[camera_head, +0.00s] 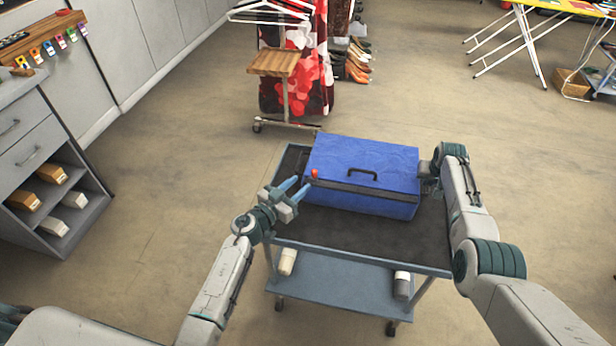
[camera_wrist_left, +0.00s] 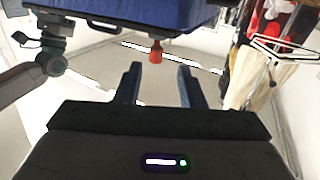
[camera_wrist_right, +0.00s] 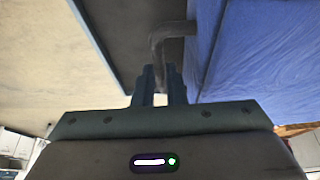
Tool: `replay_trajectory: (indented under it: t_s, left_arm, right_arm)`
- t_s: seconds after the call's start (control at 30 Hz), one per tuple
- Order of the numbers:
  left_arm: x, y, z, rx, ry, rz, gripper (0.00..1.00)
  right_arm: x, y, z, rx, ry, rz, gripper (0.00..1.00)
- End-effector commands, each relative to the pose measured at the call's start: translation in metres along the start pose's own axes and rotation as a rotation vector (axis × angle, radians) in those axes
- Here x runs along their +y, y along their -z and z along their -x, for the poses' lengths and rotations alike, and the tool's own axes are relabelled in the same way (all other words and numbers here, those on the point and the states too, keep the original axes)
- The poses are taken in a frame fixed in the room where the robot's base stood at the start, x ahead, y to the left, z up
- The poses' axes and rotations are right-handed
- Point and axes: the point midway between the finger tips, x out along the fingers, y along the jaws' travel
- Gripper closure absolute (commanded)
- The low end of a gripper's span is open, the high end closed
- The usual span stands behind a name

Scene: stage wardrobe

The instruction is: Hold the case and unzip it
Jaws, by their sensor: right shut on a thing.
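The blue case (camera_head: 365,160) lies on the dark top of a cart, with a black handle (camera_head: 362,174) and a dark zip band along its front. A red zip pull (camera_head: 314,173) sits at the case's front left corner; it also shows in the left wrist view (camera_wrist_left: 156,52). My left gripper (camera_head: 300,188) is open, its fingers pointing at the red pull but apart from it. My right gripper (camera_wrist_right: 157,88) is shut on a dark side handle (camera_wrist_right: 160,45) at the case's right end. Its fingertips are mostly hidden in the head view.
The cart top (camera_head: 370,232) has bare room in front of the case. A lower shelf (camera_head: 340,290) holds light rolls. A clothes rack with a small wooden board (camera_head: 273,63) stands behind. A grey cabinet (camera_head: 45,150) is at left.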

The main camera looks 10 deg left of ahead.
Motion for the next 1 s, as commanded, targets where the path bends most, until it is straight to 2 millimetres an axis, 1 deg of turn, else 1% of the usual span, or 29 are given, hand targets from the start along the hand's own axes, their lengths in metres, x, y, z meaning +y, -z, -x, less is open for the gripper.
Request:
replay_trajectory:
  t_s: [0.03, 0.1, 0.27, 0.4, 0.63, 0.67, 0.7, 0.77, 0.8, 1.0]
  left_arm:
    - [0.000, -0.001, 0.011, -0.001, 0.000, -0.001, 0.65]
    - [0.000, -0.001, 0.024, -0.002, 0.000, -0.001, 0.65]
    - [-0.001, -0.001, 0.044, -0.001, 0.001, 0.001, 0.65]
    - [-0.001, 0.000, 0.050, 0.000, 0.001, 0.001, 0.65]
    - [-0.001, 0.000, 0.050, 0.000, 0.001, 0.001, 0.65]
    - [-0.001, 0.000, 0.050, 0.000, 0.001, 0.001, 0.65]
    - [-0.001, 0.000, 0.050, 0.000, 0.001, 0.001, 0.65]
    - [-0.001, 0.000, 0.050, 0.000, 0.001, 0.001, 0.65]
    - [-0.001, 0.000, 0.050, 0.000, 0.001, 0.001, 0.65]
    - [-0.001, 0.000, 0.050, 0.000, 0.001, 0.001, 0.65]
  right_arm:
    - [0.000, 0.000, 0.000, 0.001, 0.000, 0.000, 1.00]
    - [0.000, 0.000, 0.000, 0.001, 0.000, 0.000, 1.00]
    - [0.000, 0.000, 0.000, 0.000, 0.000, 0.000, 1.00]
    - [0.000, 0.000, 0.000, 0.000, 0.001, 0.000, 1.00]
    - [-0.001, 0.000, 0.000, 0.000, 0.001, 0.000, 1.00]
    - [-0.001, 0.000, 0.000, 0.000, 0.001, 0.000, 0.85]
    - [-0.001, 0.000, 0.000, 0.000, 0.001, 0.000, 0.77]
    - [-0.001, 0.000, 0.000, 0.000, 0.001, 0.000, 0.65]
    - [-0.001, 0.000, 0.000, 0.000, 0.001, 0.000, 0.64]
    - [-0.001, 0.000, 0.000, 0.000, 0.001, 0.000, 0.64]
